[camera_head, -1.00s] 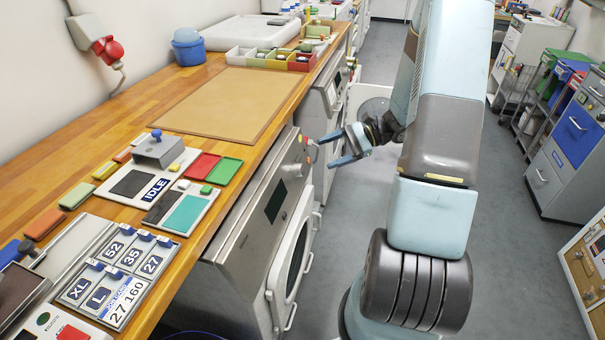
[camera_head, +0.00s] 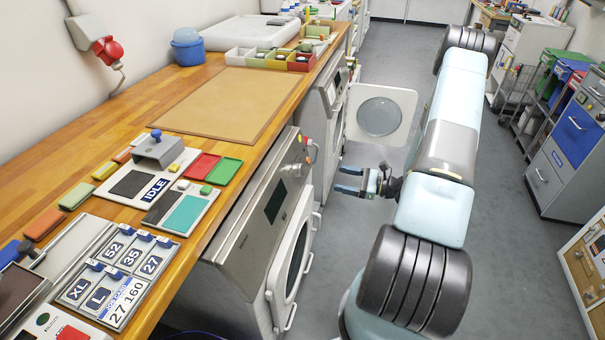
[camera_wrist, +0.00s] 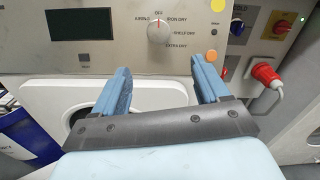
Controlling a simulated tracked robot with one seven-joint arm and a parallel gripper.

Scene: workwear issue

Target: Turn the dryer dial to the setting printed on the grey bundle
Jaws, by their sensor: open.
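The dryer (camera_head: 240,230) stands at the front of the counter, its panel facing the aisle. Its dial (camera_wrist: 159,30) is a round pale knob with a red mark that seems to point up at OFF. AIRING is printed to its left; IRON DRY, a partly legible DRY label and EXTRA DRY run down its right. The dial also shows small in the head view (camera_head: 296,170). My gripper (camera_head: 341,180) is open and empty in the aisle, apart from the panel. In the wrist view its blue fingers (camera_wrist: 160,65) lie below the dial, one to each side. I see no grey bundle.
A dark display (camera_wrist: 81,23) is left of the dial and an orange button (camera_wrist: 212,56) right of it. A red plug (camera_wrist: 264,73) sits farther right. A second machine's round door (camera_head: 380,117) hangs open into the aisle. Grey floor (camera_head: 500,260) right of my arm is clear.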

